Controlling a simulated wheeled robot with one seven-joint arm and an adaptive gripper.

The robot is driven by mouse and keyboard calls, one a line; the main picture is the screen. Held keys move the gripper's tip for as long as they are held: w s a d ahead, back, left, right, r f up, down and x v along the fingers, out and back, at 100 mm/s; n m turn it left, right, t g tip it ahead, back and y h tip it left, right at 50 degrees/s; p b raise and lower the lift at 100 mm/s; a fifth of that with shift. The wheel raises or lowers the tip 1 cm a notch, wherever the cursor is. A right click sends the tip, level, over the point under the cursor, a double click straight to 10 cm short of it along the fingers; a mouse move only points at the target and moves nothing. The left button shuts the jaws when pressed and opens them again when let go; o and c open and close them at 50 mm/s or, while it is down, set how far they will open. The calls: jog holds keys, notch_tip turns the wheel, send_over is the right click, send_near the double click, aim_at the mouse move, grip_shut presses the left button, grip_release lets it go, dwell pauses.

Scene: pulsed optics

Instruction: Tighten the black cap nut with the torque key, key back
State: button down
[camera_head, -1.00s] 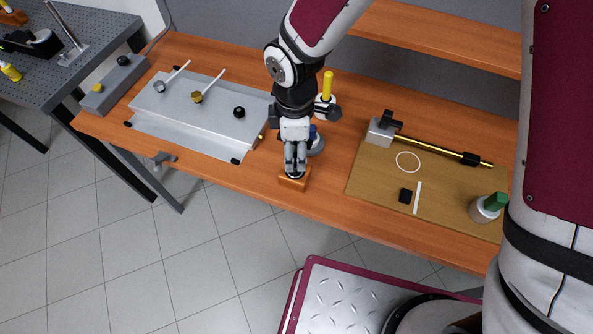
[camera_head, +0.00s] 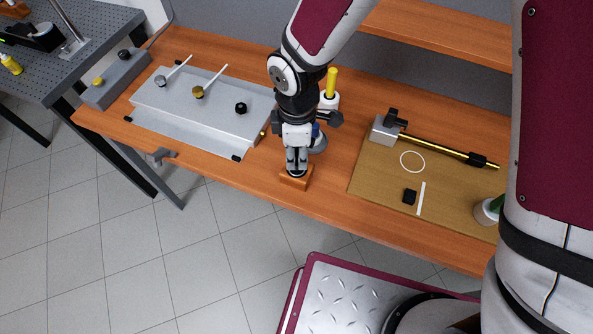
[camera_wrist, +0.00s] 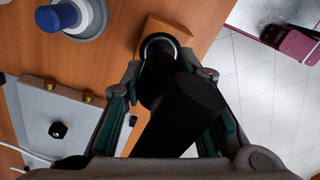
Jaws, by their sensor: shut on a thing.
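My gripper (camera_head: 297,170) points down at the small orange block (camera_head: 296,184) on the table's front edge. In the wrist view my gripper (camera_wrist: 168,74) is shut on a thick black handle (camera_wrist: 178,118), which appears to be the torque key. Its far end meets a pale ring on the orange block (camera_wrist: 176,28); I cannot tell whether it is still seated there. The black cap nut (camera_head: 241,108) sits at the right on top of the grey box (camera_head: 190,112), left of my gripper. It also shows in the wrist view (camera_wrist: 57,130).
Two more nuts with white levers, one grey (camera_head: 160,80) and one brass (camera_head: 198,92), stand on the box. A blue-topped round item (camera_head: 318,140) is close behind my gripper. A tan board (camera_head: 375,185) with a brass rod (camera_head: 435,147) lies to the right.

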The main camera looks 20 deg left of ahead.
jog(key=shift+r, duration=0.1)
jog(key=shift+r+p, duration=1.4)
jog(key=shift+r, duration=2.25)
jog(key=shift+w, duration=0.1)
